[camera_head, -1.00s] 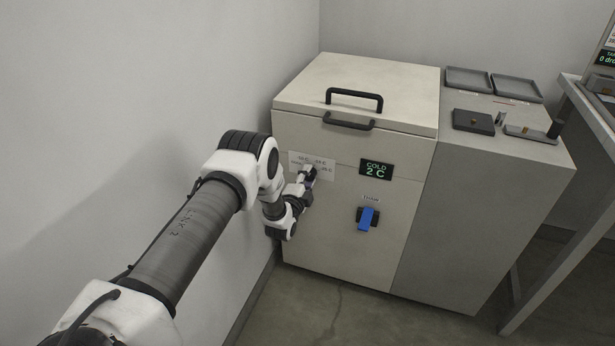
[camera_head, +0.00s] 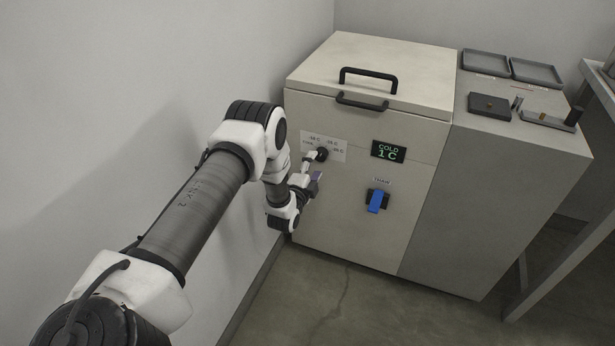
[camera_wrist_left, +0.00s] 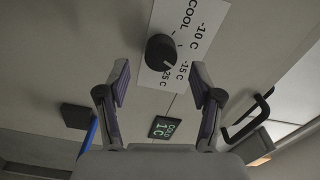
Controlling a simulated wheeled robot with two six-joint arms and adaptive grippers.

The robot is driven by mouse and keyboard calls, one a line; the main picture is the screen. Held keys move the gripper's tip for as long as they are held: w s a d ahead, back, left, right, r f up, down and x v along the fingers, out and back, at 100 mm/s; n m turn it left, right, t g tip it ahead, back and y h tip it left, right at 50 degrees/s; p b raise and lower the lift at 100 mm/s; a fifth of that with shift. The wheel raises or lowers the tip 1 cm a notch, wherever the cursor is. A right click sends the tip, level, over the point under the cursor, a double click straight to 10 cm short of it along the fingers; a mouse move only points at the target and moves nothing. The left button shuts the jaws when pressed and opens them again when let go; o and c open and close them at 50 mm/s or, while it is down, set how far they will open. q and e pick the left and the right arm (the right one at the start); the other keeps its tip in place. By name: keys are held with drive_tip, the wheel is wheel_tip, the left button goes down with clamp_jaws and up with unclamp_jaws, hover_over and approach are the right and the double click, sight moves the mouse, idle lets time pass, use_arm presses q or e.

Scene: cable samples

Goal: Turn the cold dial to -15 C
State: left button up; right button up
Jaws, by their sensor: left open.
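The cold dial (camera_head: 322,154) is a black round knob on a white label plate (camera_head: 337,150) on the cream chest's front. It also shows in the left wrist view (camera_wrist_left: 161,52), with COOL, -10 C, -15 C and -25 C printed around it. A pale mark on the knob's edge lies toward the -15 C and -25 C side; I cannot tell which exactly. The green display (camera_head: 388,151) reads COLD 1 C. My left gripper (camera_wrist_left: 161,80) is open and empty, its fingers apart from the knob; in the head view it is just below the dial. My right gripper is not in view.
A blue lever (camera_head: 377,201) sits below the display. The chest lid (camera_head: 365,70) is closed and has a black handle (camera_head: 368,79). A grey cabinet (camera_head: 500,180) with trays (camera_head: 485,63) stands to the right. A wall is close on the left.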

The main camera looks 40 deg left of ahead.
use_arm(q)
drive_tip(key=v, duration=0.7)
drive_tip(key=shift+s, duration=0.3)
drive_tip(key=shift+w+d, duration=0.1)
drive_tip(key=shift+d, duration=0.05)
drive_tip(key=s+d+f+g+h, duration=0.2)
drive_tip(key=s+d+f+g, duration=0.15)
drive_tip(key=d, duration=0.35)
drive_tip(key=s+d+f+g+h, duration=0.25)
drive_tip(key=s+d+f, duration=0.2)
drive_tip(key=d, duration=0.25)
drive_tip(key=s+d+f+n+g, duration=0.15)
drive_tip(key=s+n+g, duration=0.5)
drive_tip(key=s, duration=0.75)
drive_tip(key=s+d+f+n+g, duration=0.1)
drive_tip(key=s+f+n+g, duration=0.35)
drive_tip(key=s, duration=0.85)
wheel_tip(320, 180, up, 19)
drive_tip(key=n+p, duration=0.2)
drive_tip(key=p, duration=1.5)
drive_tip(key=shift+d+g+p, duration=0.2)
drive_tip(key=shift+g+p, duration=0.1)
drive_tip(key=shift+p, duration=0.1)
